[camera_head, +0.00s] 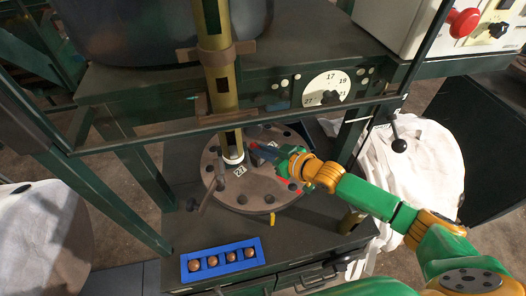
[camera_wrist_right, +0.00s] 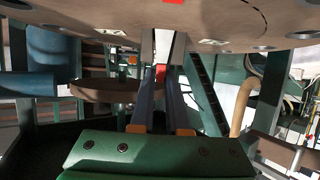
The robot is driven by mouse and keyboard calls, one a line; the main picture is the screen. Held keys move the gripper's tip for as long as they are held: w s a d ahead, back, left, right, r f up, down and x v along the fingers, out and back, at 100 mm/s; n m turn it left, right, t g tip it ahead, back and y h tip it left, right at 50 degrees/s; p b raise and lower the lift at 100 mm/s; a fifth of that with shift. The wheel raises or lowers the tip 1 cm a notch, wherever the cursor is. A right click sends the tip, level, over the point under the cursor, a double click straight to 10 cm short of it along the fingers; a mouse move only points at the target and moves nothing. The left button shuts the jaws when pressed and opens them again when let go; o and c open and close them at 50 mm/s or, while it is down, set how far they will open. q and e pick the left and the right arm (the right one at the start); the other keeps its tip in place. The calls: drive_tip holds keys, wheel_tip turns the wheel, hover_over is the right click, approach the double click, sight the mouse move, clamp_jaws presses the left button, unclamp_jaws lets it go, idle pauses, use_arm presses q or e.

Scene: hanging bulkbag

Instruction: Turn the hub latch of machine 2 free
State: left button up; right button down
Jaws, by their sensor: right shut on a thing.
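The hub is a round brown disc (camera_head: 240,197) with dark holes around its rim, lying flat under an olive vertical shaft (camera_head: 221,82). A white tag (camera_head: 239,169) on it seems to read 22. My right gripper (camera_head: 262,150) reaches in from the right over the disc, beside the shaft. In the wrist view its two long fingers (camera_wrist_right: 160,85) are close together around a small red-marked piece (camera_wrist_right: 160,72), which appears to be the latch. The fingers hide most of that piece, so its turn angle cannot be told. My left gripper is not in view.
A blue tray (camera_head: 222,261) with several brown balls lies at the table's front. A green frame bar (camera_head: 290,122) with a numbered dial (camera_head: 326,88) crosses above the hub. White bags (camera_head: 420,165) flank the table.

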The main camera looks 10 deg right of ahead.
drive_tip(key=c, duration=0.9)
unclamp_jaws()
drive_tip(key=shift+a, duration=0.1)
drive_tip(key=v, duration=0.7)
